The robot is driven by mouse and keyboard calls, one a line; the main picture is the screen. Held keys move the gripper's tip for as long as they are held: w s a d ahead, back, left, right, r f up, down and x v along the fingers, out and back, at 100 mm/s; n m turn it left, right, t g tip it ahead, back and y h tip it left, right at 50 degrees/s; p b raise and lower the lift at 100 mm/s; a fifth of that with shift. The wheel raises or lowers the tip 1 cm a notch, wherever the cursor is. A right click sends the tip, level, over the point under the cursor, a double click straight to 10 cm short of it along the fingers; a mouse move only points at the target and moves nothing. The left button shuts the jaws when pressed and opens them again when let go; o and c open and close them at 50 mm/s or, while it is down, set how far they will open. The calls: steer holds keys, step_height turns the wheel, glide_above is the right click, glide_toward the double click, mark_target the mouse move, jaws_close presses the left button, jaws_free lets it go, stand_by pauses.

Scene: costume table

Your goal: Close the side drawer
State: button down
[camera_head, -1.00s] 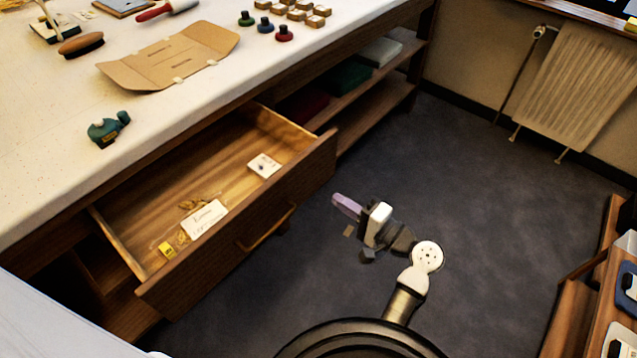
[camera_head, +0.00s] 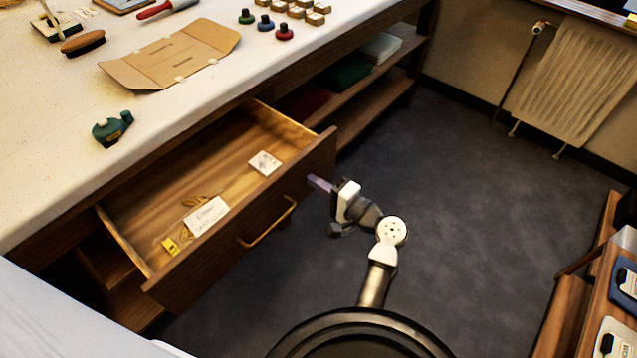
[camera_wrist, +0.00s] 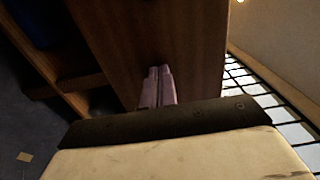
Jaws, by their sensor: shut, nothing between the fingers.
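The side drawer (camera_head: 222,240) stands pulled out from under the table, its wooden front facing right with a brass bar handle (camera_head: 268,222). Inside lie a white label card (camera_head: 206,216), a small white card (camera_head: 264,163) and a yellow item (camera_head: 170,245). My gripper (camera_head: 318,183) is shut and empty, its purple fingertips at the far end of the drawer front, beyond the handle. In the wrist view the closed fingers (camera_wrist: 158,86) point at a brown wooden panel (camera_wrist: 150,40). I cannot tell whether they touch it.
The white tabletop (camera_head: 60,170) above holds a green tape dispenser (camera_head: 112,128), a flat cardboard piece (camera_head: 172,55) and several stamps. Open shelves (camera_head: 375,108) lie beyond the drawer. A radiator (camera_head: 572,85) stands at the back right. The dark floor is clear.

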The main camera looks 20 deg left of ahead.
steer(key=b, duration=0.5)
glide_toward(245, 146)
steer(key=w+a+r, duration=0.1)
steer(key=a, duration=0.2)
steer(key=w+a+r, duration=0.1)
steer(key=a+r, duration=0.1)
steer(key=a, duration=0.1)
steer(key=w+a+r, duration=0.1)
steer(key=a+r, duration=0.1)
steer(key=a, duration=0.1)
steer(key=shift+w+a, duration=0.2)
steer(key=shift+a, duration=0.05)
steer(key=shift+w+a, duration=0.1)
steer(key=shift+a, duration=0.05)
steer(key=shift+r, duration=0.3)
steer(key=shift+a+r, duration=0.1)
